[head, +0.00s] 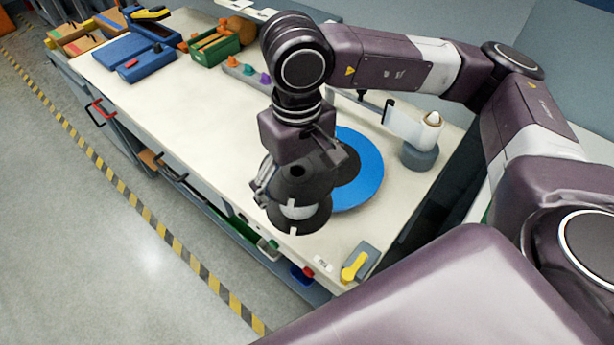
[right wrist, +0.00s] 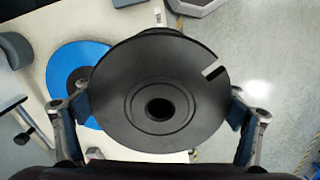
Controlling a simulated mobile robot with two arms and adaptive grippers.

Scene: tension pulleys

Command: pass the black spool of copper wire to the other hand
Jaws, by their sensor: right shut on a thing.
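The black spool (head: 312,221) hangs below my right gripper (head: 292,172) in the head view, over the front part of the worktable. Its flanges are black and a pale band shows between them; I cannot make out copper wire. In the right wrist view the spool (right wrist: 160,70) fills the middle, its round flange facing the camera, with a dark centre hole and a notch at upper right. The fingers of my right gripper (right wrist: 158,110) are shut on it from both sides. My left gripper is in neither view.
A blue disc (head: 368,175) with a black centre lies on the worktable (head: 210,110) behind the spool. A grey stand with a white roll (head: 425,130) is to its right. A yellow-handled part (head: 354,267) sits at the front corner. Bins and tools fill the far left end.

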